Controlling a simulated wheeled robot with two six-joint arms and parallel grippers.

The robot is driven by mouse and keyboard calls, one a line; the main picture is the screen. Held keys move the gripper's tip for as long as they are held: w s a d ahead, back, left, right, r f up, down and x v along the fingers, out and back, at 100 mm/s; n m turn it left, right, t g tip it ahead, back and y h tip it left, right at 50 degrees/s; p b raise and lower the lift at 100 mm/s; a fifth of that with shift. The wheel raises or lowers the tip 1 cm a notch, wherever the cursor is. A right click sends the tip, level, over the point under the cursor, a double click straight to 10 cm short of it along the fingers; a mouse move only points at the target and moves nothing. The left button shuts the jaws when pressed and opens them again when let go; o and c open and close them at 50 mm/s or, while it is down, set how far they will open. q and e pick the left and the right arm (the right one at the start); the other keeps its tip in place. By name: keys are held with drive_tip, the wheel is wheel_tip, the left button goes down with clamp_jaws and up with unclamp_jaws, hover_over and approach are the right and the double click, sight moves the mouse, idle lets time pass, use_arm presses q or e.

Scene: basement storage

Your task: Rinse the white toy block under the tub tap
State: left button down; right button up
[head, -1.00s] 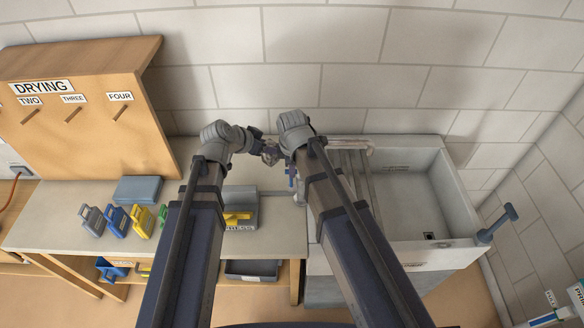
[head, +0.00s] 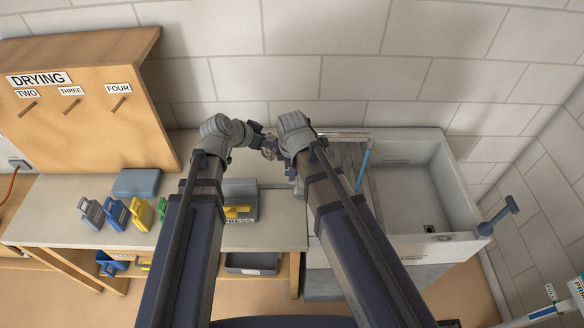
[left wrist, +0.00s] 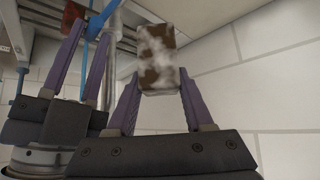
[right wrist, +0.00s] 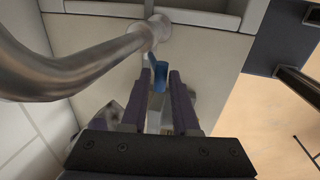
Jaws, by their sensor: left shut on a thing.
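The toy block (left wrist: 158,50) is brown with white patches in the left wrist view. My left gripper (left wrist: 160,84) is shut on it, and in the head view it is by the back wall, left of the tub (head: 455,205). The metal tap (right wrist: 65,70) curves close above my right gripper (right wrist: 160,85). A blue lever (right wrist: 160,75) stands between the right fingers, which look apart. My forearms hide part of the counter.
A drying board (head: 80,110) with pegs stands at the left. Several coloured clips (head: 115,214), a grey-blue block (head: 137,182) and a grey tray (head: 240,190) sit on the counter (head: 60,210). The tub basin's right part is clear.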

drive_tip(key=o, duration=0.3)
use_arm(q)
drive_tip(key=shift+r, duration=0.1)
use_arm(e)
drive_tip(key=shift+r, duration=0.1)
use_arm(q)
wheel_tip(320, 180, up, 12)
drive_tip(key=p, duration=1.2)
use_arm(e)
wheel_tip(320, 180, up, 12)
drive_tip(key=s, duration=0.2)
drive_tip(key=shift+s, duration=0.2)
use_arm(q)
drive_tip(key=shift+f, duration=0.2)
use_arm(e)
drive_tip(key=shift+f, duration=0.25)
